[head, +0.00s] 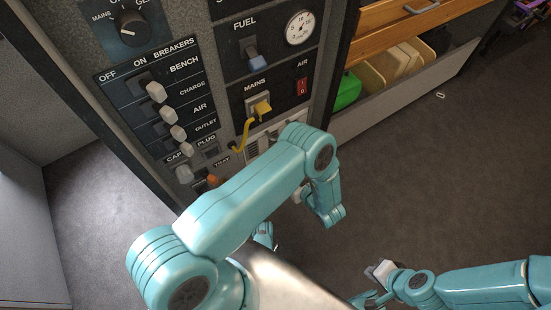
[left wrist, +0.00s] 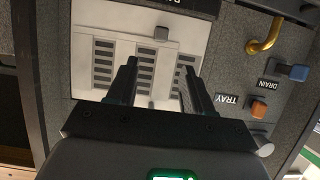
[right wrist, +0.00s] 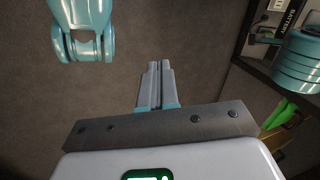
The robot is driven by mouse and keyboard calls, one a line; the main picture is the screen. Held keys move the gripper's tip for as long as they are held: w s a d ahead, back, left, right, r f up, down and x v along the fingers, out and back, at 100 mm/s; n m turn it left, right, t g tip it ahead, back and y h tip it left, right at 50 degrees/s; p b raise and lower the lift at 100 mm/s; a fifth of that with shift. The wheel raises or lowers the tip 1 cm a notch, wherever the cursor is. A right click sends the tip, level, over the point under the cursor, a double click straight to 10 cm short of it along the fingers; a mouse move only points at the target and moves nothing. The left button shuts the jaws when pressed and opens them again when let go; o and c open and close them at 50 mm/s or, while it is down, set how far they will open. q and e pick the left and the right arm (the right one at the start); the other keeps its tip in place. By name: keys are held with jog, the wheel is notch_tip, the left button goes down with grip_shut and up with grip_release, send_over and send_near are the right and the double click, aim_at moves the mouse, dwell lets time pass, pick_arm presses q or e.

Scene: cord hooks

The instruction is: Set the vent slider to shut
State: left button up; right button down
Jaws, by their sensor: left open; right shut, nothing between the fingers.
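The vent (left wrist: 106,58) is a white panel with rows of dark slats, large in the left wrist view. Its slider knob (left wrist: 161,33) is a small grey block on the panel's upper strip, right of the panel's middle in that view. In the head view the vent (head: 253,149) is mostly hidden behind my left arm. My left gripper (left wrist: 162,80) is open and faces the vent. The knob shows beyond the fingertips, between their lines; I see no contact. My right gripper (right wrist: 158,68) is shut and empty, away from the panel over the floor.
An orange TRAY switch (left wrist: 259,108), a blue DRAIN switch (left wrist: 291,72) and a yellow hook (left wrist: 267,36) are close to the vent. Breaker switches (head: 156,90) line the panel's left. An open drawer (head: 398,92) with a green item is at right.

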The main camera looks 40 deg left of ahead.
pick_arm(q)
jog(key=b+x, duration=0.3)
jog(key=x, duration=0.7)
jog(key=shift+a+b, duration=0.2)
jog(key=shift+b, duration=0.1)
pick_arm(e)
jog(key=shift+t, duration=0.6)
jog(key=w+f, duration=0.2)
jog(key=f, duration=0.2)
jog(key=shift+w+d+f, duration=0.15)
jog(key=shift+w+d, duration=0.1)
jog(key=shift+w, duration=0.15)
pick_arm(q)
jog(key=shift+w, duration=0.15)
